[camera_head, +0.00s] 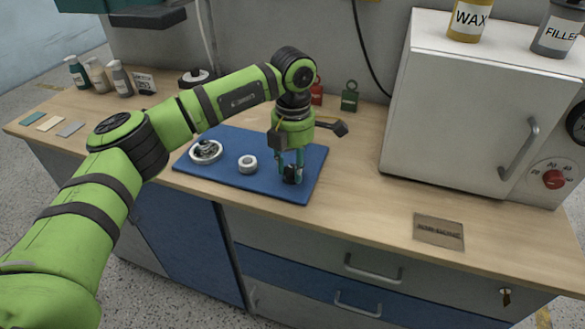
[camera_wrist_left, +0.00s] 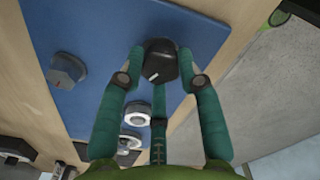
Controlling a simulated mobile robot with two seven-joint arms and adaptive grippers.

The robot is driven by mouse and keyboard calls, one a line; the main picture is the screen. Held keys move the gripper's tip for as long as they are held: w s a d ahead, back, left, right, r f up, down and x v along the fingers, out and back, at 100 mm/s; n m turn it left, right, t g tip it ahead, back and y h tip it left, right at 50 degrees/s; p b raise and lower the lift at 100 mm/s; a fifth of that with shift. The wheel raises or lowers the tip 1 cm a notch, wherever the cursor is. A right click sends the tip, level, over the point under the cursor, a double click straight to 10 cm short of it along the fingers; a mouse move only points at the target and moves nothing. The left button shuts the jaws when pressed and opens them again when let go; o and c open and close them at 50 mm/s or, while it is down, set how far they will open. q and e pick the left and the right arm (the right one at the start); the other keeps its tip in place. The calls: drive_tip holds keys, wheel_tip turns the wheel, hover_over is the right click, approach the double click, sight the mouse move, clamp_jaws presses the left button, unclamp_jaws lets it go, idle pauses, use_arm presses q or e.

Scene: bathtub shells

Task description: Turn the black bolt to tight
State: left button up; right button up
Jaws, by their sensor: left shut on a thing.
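The black bolt (camera_head: 290,176) stands on the blue mat (camera_head: 218,181) near its front right corner. In the left wrist view the bolt (camera_wrist_left: 160,62) has a dark round head with a short white mark pointing to the lower left. My left gripper (camera_head: 291,172) points down over it. Its teal fingers are shut around the bolt, also in the left wrist view (camera_wrist_left: 160,75). The bolt's lower part and any markings beneath it are hidden. My right gripper is in neither view.
A white cabinet (camera_head: 470,110) stands at the right. Red (camera_head: 317,95) and green (camera_head: 349,97) tags or locks stand behind. Bottles (camera_head: 97,75) stand back left. The front right counter is mostly clear.

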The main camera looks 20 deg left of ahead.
use_arm(q)
drive_tip(key=m+b, duration=0.1)
drive_tip(key=m, duration=0.5)
drive_tip(key=shift+m+b, duration=0.3)
drive_tip(key=m, duration=0.5)
drive_tip(key=shift+b, duration=0.35)
drive_tip(key=shift+d+m, duration=0.1)
drive_tip(key=shift+m, duration=0.3)
drive_tip(key=o, duration=1.2)
drive_tip(key=shift+c, duration=0.2)
wheel_tip(320, 180, up, 12)
